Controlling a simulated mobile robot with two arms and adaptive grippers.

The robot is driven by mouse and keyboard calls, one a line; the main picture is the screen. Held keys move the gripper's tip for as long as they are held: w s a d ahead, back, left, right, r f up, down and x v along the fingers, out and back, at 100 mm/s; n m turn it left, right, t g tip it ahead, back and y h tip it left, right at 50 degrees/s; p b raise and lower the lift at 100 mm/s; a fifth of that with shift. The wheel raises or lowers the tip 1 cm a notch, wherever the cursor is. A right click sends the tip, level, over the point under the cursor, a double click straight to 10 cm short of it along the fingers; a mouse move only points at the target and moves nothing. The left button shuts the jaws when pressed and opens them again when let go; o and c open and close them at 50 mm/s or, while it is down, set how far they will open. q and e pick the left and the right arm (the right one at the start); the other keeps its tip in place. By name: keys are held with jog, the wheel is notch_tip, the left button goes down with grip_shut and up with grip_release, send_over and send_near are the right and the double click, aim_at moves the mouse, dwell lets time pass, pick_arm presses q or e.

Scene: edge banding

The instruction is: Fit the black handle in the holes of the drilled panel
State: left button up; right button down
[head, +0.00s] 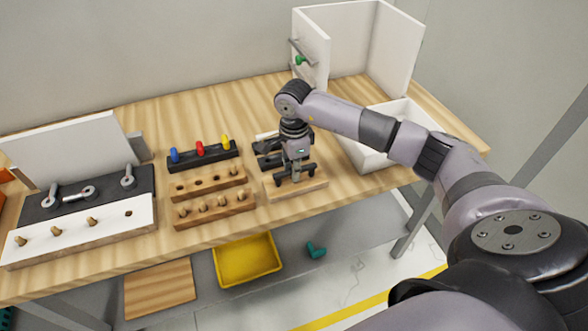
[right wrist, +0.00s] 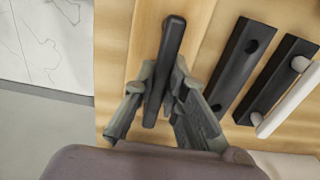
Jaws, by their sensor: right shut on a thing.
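My right gripper (head: 294,178) points down over a light wooden board (head: 318,187) near the table's front edge. In the right wrist view, my right gripper (right wrist: 160,112) is shut on the black handle (right wrist: 173,50), a long dark bar. The handle is above or on the light board (right wrist: 201,25); I cannot tell whether they touch. My left gripper is not in view.
Beside the handle are a black holder with holes (right wrist: 238,68) and another carrying a white handle (right wrist: 290,98). Left are wooden peg blocks (head: 213,208) and a white-topped panel (head: 105,225) with pegs. A white bin (head: 372,154) stands right, a white cabinet (head: 350,40) behind.

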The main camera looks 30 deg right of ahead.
jog(key=shift+f, duration=0.2)
dwell(0.4)
jog(key=c, duration=1.6)
grip_release()
jog(key=shift+o, duration=0.2)
jog(key=shift+r, duration=0.15)
jog(key=shift+r+p, duration=1.2)
jog(key=shift+r, duration=1.2)
